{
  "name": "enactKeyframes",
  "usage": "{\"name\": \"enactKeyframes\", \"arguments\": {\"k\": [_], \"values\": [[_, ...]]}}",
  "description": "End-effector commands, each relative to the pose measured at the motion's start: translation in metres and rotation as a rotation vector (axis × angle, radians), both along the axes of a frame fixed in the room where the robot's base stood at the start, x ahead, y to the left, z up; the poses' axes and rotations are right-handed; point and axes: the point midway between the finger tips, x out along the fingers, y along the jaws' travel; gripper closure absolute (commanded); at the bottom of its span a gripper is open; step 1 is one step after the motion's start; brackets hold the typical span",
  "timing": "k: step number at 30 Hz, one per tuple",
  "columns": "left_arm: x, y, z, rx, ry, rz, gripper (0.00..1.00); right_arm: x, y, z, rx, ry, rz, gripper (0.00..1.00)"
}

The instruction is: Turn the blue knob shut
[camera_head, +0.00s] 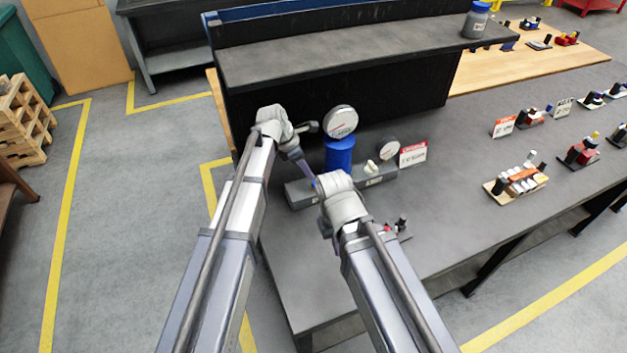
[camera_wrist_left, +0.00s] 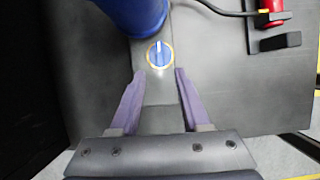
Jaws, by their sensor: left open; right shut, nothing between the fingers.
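The blue knob (camera_wrist_left: 159,54) shows in the left wrist view as a small blue dial with a yellow ring and a pale pointer line. It sits on a grey base bar (camera_head: 300,195). My left gripper (camera_wrist_left: 154,98) is open, its two purple fingers apart on either side below the knob, with nothing between them. In the head view the left gripper (camera_head: 305,168) hangs above the left part of the bar, beside the blue cylinder (camera_head: 339,155). My right gripper (camera_head: 336,188) is shut and empty in front of the bar; its fingertips are mostly hidden.
A round gauge (camera_head: 340,121) tops the cylinder, and a smaller gauge (camera_head: 389,150) stands right of it. A red-and-white sign (camera_head: 413,153) is beside that. In the left wrist view a red part (camera_wrist_left: 270,12) with a cable lies upper right. The dark shelf (camera_head: 340,55) rises behind.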

Motion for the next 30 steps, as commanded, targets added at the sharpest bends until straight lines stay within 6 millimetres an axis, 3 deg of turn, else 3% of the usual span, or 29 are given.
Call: {"name": "enactKeyframes", "arguments": {"k": [9,15,26,30], "values": [[0.006,-0.014,-0.043,0.0,0.0,-0.001,0.54,0.0,0.0,-0.043,0.0,0.0,-0.002,1.0],[0.009,-0.022,-0.061,0.0,0.0,-0.001,0.54,0.0,0.0,-0.061,0.0,0.0,-0.002,1.0],[0.009,-0.024,-0.062,0.0,0.0,0.0,0.55,0.0,0.0,-0.062,0.0,0.0,-0.002,1.0],[0.009,-0.024,-0.062,0.0,0.0,0.0,0.71,0.0,0.0,-0.062,0.0,0.0,-0.002,1.0]]}}
